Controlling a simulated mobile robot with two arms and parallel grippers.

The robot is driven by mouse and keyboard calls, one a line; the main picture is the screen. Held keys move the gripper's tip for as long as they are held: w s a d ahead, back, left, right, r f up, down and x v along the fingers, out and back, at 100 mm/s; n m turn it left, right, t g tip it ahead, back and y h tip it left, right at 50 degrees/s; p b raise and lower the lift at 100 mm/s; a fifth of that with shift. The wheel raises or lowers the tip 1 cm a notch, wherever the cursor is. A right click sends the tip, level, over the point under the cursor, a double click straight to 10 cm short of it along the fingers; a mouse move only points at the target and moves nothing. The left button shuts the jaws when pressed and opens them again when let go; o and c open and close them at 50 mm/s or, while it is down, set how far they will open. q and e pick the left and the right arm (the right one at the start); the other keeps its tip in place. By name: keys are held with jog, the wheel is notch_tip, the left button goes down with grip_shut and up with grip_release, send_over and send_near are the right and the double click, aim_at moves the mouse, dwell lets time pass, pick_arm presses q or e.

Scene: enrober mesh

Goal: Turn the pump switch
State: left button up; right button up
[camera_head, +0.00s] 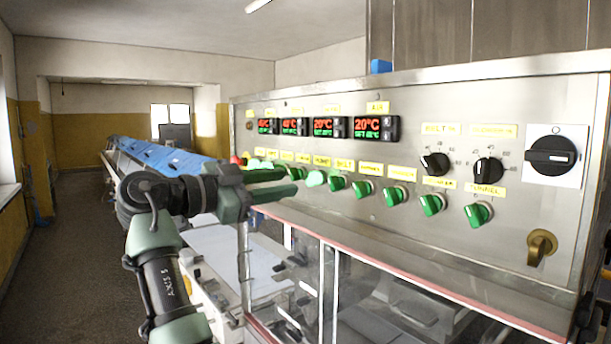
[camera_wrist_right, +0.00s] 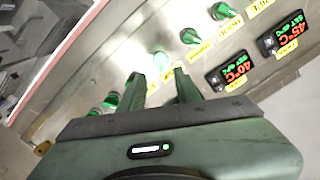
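A row of green rotary switches under small yellow labels runs along the steel panel (camera_head: 380,215). The pump switch (camera_head: 315,178) appears to be the pale, brightly lit one under a label that seems to read "PUMPS"; the print is small. My right gripper (camera_head: 287,181) is at the panel just left of that switch, fingers pointing toward the panel. In the right wrist view its two fingers (camera_wrist_right: 158,82) are apart with nothing between them. A green knob (camera_wrist_right: 161,61) shows just beyond the gap; I cannot tell whether the fingers touch it. My left gripper is out of view.
Red-digit temperature displays (camera_head: 367,127) sit above the switches. Black dials (camera_head: 487,170), a large black switch (camera_head: 552,156) and a brass key knob (camera_head: 541,246) are at the right. Neighbouring green switches (camera_head: 362,188) stand close together. A glass-sided enclosure (camera_head: 330,290) lies below the panel.

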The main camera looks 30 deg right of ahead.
aim_at(309, 179)
jog(key=d, duration=0.2)
jog(key=d+p, duration=0.2)
jog(key=d, duration=0.1)
jog(key=shift+w+d, duration=0.35)
jog(key=shift+d+f+p, duration=0.1)
jog(key=shift+d+p, duration=0.3)
jog(key=shift+d, duration=0.2)
grip_shut()
